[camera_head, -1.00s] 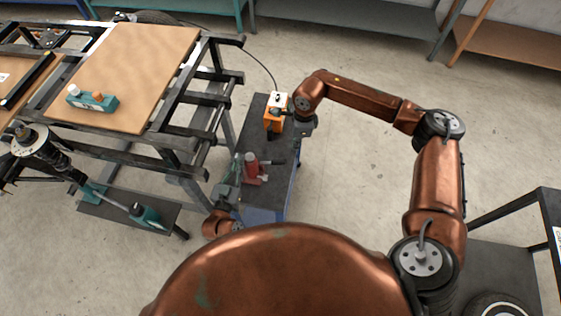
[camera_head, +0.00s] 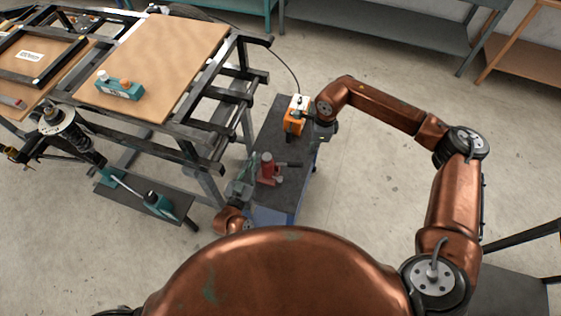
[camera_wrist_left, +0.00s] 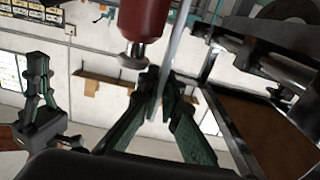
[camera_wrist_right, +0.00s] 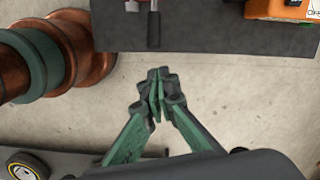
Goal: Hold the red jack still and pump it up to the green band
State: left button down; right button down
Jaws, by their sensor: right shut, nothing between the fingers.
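The red jack (camera_head: 267,171) stands upright on the dark top of a low cart. Its dark handle (camera_head: 291,164) points right, and its red body (camera_wrist_left: 143,18) also shows in the left wrist view. My left gripper (camera_head: 246,168) is just left of the jack. Its fingertips (camera_wrist_left: 161,82) are close together beside the jack's body, and whether they are fully shut is unclear. My right gripper (camera_wrist_right: 157,78) is shut and empty. It hangs beyond the cart's edge, with the jack's handle (camera_wrist_right: 154,30) ahead of it. I cannot make out the green band.
An orange device (camera_head: 294,122) stands at the cart's far end, near my right wrist. To the left is a black frame bench with a wooden board (camera_head: 165,60) and a teal block (camera_head: 119,88). A spring strut (camera_head: 66,130) stands at its near side. Floor right of the cart is clear.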

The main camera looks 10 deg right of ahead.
aim_at(300, 163)
jog(key=a, duration=0.1)
jog(key=a+f, duration=0.1)
jog(key=a, duration=0.1)
jog(key=shift+w+a+f, duration=0.25)
jog(key=shift+d, duration=0.1)
jog(key=shift+f, duration=0.1)
jog(key=shift+a+f, duration=0.2)
jog(key=shift+f, duration=1.5)
jog(key=shift+a+f, duration=0.2)
jog(key=shift+f, duration=3.7)
